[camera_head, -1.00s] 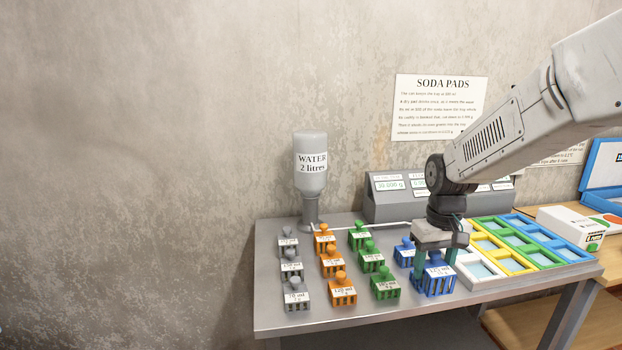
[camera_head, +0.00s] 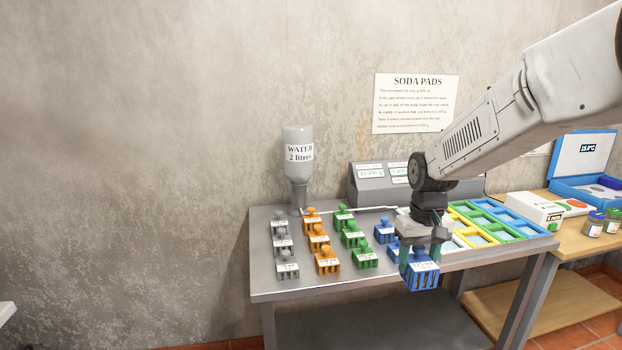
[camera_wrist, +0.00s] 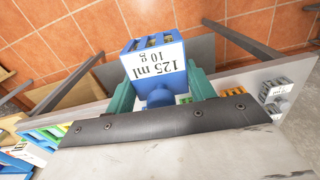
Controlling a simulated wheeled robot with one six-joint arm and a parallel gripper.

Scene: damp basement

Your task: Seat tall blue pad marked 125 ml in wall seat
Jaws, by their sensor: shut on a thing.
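The blue pad (camera_head: 423,277) is held in my gripper (camera_head: 420,258), off the table at its front edge. In the wrist view the pad (camera_wrist: 154,62) shows its label, "125 ml 10 g", upside down, and its round knob lies between the green fingers of my gripper (camera_wrist: 160,92). Tiled floor shows beyond it. The wall seat cannot be made out for certain; a tray of framed pockets in white, yellow, green and blue (camera_head: 502,222) lies on the table to the right, partly behind my gripper.
Grey, orange (camera_head: 327,262), green (camera_head: 365,257) and other blue pads (camera_head: 384,231) stand on the grey table (camera_head: 310,288). A water bottle (camera_head: 298,155) and display unit (camera_head: 367,185) stand behind. A wooden table (camera_head: 580,235) at right holds a blue case (camera_head: 583,165) and jars.

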